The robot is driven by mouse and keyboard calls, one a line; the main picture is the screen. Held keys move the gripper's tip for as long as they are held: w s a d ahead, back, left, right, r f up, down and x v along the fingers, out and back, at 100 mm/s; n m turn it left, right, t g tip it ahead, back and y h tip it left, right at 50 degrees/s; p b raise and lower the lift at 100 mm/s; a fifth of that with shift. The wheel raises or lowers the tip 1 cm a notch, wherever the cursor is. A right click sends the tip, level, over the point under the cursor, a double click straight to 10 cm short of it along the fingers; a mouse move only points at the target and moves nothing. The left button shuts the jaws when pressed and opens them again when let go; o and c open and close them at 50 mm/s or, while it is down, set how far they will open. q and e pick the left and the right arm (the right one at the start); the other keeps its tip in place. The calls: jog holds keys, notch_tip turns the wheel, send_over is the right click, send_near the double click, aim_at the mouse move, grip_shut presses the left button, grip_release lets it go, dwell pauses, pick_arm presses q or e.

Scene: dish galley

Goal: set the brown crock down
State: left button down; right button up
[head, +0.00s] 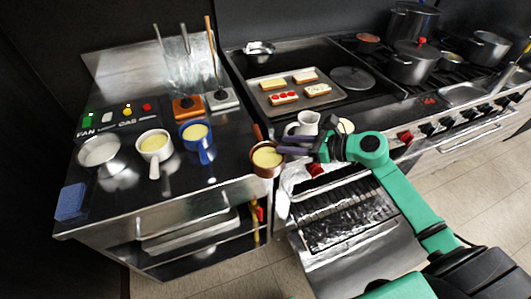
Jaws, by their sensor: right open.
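The brown crock (267,161) holds something pale yellow and stands upright at the right front corner of the dark counter (180,178). Whether its base rests fully on the counter is hard to tell. Its brown handle points up and back. My right gripper (282,145) comes in from the right on a green arm. Its dark purple fingers are open, with their tips at the crock's right rim. Whether they touch it is too small to tell. My left gripper is not in view.
A white crock (153,146), a blue crock (196,135) and a metal bowl (99,151) stand on the counter. A blue sponge (70,202) lies at its left edge. A white jug (306,123) is behind my gripper. A tray (292,94) holds several toasts. The counter's front middle is clear.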

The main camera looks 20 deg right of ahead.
aim_at(263, 149)
jog(key=x, duration=0.3)
jog(key=shift+w+p, duration=0.15)
jog(key=shift+p, duration=0.15)
grip_shut()
dwell(1.0)
